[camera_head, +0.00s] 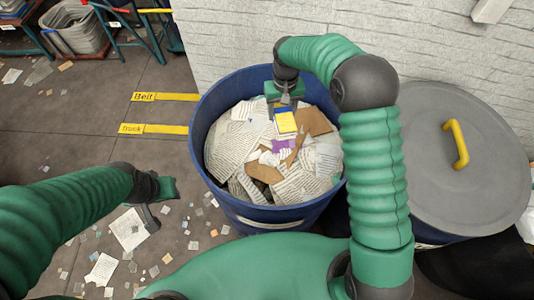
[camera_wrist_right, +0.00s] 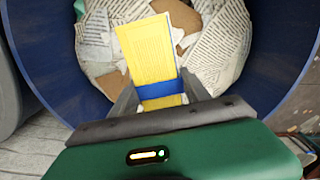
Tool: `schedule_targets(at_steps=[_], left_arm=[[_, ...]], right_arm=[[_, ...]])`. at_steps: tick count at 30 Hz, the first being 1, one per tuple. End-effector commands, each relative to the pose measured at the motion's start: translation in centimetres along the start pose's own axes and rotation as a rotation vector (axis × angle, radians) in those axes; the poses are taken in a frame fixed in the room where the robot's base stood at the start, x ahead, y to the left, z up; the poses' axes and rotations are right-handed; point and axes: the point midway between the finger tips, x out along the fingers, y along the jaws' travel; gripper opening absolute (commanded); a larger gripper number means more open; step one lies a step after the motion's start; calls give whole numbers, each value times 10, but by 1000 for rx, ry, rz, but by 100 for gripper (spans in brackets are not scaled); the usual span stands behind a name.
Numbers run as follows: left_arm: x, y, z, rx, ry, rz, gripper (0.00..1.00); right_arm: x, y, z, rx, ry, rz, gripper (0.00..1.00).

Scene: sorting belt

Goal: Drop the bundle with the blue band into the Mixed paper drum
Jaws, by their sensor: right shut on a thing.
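The bundle (camera_head: 285,122) is yellow paper with a blue band around it. In the right wrist view the yellow bundle (camera_wrist_right: 160,50) sticks out past the fingers, with the blue band close to the fingertips. My right gripper (camera_head: 285,100) is shut on it and holds it over the open blue drum (camera_head: 203,112). The drum is full of torn printed paper and brown card; its label cannot be read from here. The drum wall also shows in the right wrist view (camera_wrist_right: 48,60). My left gripper (camera_head: 160,200) is at the lower left, apart from the drum; its fingers look spread and empty.
A drum with a grey lid (camera_head: 425,160) and yellow handle stands close on the right. A pale brick wall (camera_head: 300,25) is behind. Paper scraps (camera_head: 130,230) litter the floor at left. Yellow floor strips (camera_head: 165,97) read Belt and Truck.

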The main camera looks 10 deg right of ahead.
Motion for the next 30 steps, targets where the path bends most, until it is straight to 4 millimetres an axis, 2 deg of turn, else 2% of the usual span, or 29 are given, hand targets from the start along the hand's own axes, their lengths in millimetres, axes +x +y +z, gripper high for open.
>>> schedule_targets(at_steps=[1, 7, 17, 18, 23, 30], left_arm=[[12, 0, 3, 0, 0, 0, 36], [34, 0, 8, 0, 0, 0, 36], [36, 0, 8, 0, 0, 0, 36], [36, 0, 8, 0, 0, 0, 36], [36, 0, 8, 0, 0, 0, 36], [36, 0, 8, 0, 0, 0, 36]], right_arm=[[14, 0, 0, 0, 0, 0, 2], [42, 1, 0, 0, 0, 1, 2], [44, 1, 0, 0, 2, 1, 2], [44, 1, 0, 0, 1, 1, 58], [44, 1, 0, 0, 1, 0, 79], [45, 1, 1, 0, 0, 1, 80]])
